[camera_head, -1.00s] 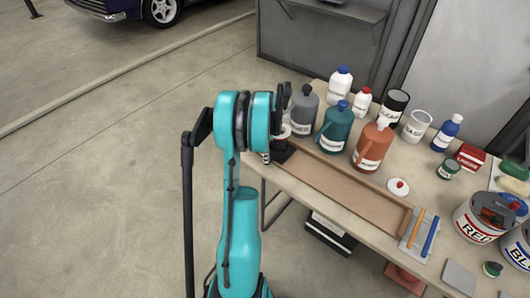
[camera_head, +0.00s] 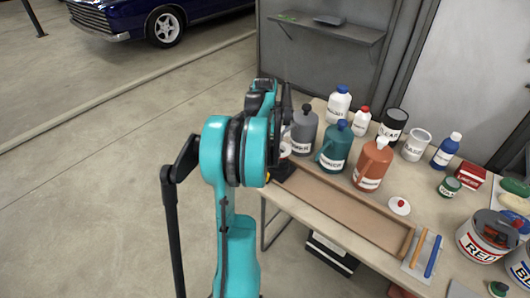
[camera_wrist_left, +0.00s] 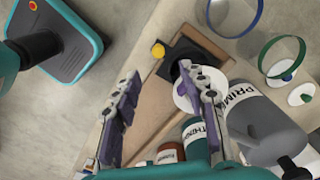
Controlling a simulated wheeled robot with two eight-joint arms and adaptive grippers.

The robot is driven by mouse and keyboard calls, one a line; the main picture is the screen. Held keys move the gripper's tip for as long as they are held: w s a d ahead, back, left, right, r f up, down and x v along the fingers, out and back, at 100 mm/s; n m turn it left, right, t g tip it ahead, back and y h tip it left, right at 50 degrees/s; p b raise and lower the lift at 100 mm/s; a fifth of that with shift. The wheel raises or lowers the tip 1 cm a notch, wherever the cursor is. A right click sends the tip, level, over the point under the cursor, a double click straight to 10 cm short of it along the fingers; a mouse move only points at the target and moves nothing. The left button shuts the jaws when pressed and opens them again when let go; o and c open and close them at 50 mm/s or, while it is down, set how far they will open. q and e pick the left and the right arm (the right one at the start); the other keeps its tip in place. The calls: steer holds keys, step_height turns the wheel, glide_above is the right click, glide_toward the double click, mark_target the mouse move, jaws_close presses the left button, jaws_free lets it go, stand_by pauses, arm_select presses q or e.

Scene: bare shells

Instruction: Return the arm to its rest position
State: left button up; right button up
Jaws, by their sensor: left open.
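My left arm, teal with black joints, rises in the middle of the head view. Its far end reaches the left end of the workbench (camera_head: 330,228), beside the grey bottle (camera_head: 304,130); the fingers are mostly hidden behind the arm there. In the left wrist view, my left gripper (camera_wrist_left: 158,78) is open, with its two fingers well apart and nothing clasped between them. The wooden tray (camera_wrist_left: 150,112) lies below the fingers. A white round lid (camera_wrist_left: 182,101) shows by the right finger; I cannot tell whether they touch. My right gripper is out of view.
The teal bottle (camera_head: 335,146) and orange bottle (camera_head: 372,164) stand behind the tray. A black block (camera_wrist_left: 185,52) with a yellow knob (camera_wrist_left: 157,50) lies near the fingers. Paint cans, including a red-labelled one (camera_head: 484,238), crowd the right.

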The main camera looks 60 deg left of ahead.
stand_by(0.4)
arm_select(q)
steer(key=w+d+r+n+t+y, duration=0.1)
steer(key=w+d+r, duration=0.15)
steer(key=d, duration=0.75)
steer(key=w+d+r+n+t, duration=0.1)
steer(key=d+r, duration=0.3)
steer(key=d, duration=0.6)
steer(key=s+d+f+n+t, duration=0.1)
steer(key=s+d+n+t, duration=0.1)
steer(key=d, duration=0.9)
steer(key=s+d+f+n+t+h, duration=0.1)
steer(key=s+d, duration=0.4)
steer(key=d, duration=0.6)
steer(key=shift+s+d+f+n+t, duration=0.2)
steer(key=shift+f+n+t, duration=0.25)
steer(key=shift+t, duration=0.65)
